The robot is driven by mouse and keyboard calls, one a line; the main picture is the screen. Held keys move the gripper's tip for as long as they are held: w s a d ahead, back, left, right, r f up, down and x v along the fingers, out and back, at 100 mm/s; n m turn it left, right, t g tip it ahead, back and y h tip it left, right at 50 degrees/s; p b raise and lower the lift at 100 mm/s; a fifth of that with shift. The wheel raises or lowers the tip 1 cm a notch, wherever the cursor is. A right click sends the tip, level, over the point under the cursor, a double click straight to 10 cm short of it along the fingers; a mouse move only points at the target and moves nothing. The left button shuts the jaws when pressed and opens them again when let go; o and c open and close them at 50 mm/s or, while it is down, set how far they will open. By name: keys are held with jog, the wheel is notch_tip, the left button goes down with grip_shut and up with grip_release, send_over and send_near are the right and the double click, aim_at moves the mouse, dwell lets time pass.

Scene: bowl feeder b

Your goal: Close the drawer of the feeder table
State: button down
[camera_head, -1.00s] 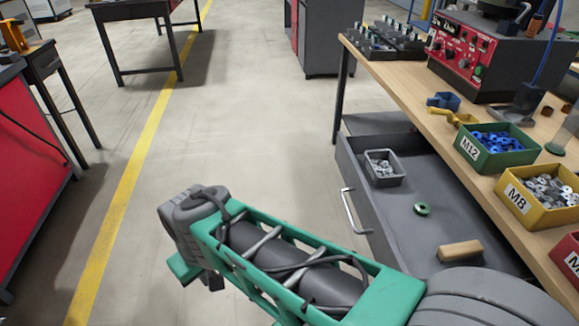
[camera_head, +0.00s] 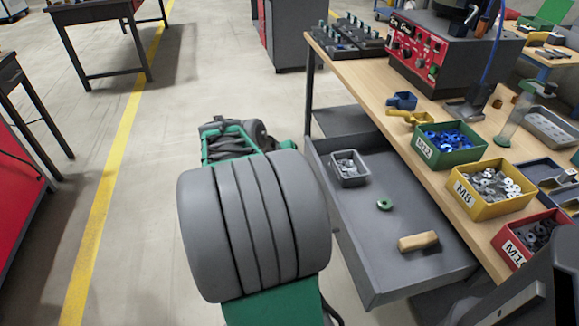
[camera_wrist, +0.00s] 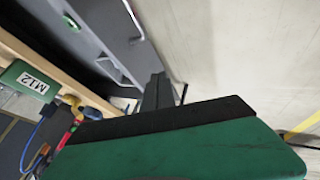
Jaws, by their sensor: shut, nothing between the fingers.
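The drawer (camera_head: 372,232) of the feeder table (camera_head: 345,48) stands open, pulled out to the left from under the tabletop. It holds a small grey bin of metal parts (camera_head: 348,168), a green ring (camera_head: 384,204) and a wooden block (camera_head: 417,241). In the wrist view, the drawer's metal handle (camera_wrist: 114,70) shows on the grey front, left of my gripper (camera_wrist: 157,92). My gripper is shut and empty, near the drawer front. I cannot tell whether it touches the front. In the head view, my arm hides the handle and the fingers.
On the tabletop stand a green M12 bin (camera_head: 450,146), a yellow M8 bin (camera_head: 490,188), a red bin (camera_head: 528,238) and a feeder machine with a red panel (camera_head: 425,50). The floor left of the drawer is clear, with a yellow line (camera_head: 110,190).

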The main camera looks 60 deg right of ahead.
jog(key=s+d+f+b, duration=0.1)
jog(key=s+d+f, duration=0.2)
jog(key=d, duration=0.3)
jog(key=shift+f, duration=0.75)
jog(key=shift+s+d, duration=0.1)
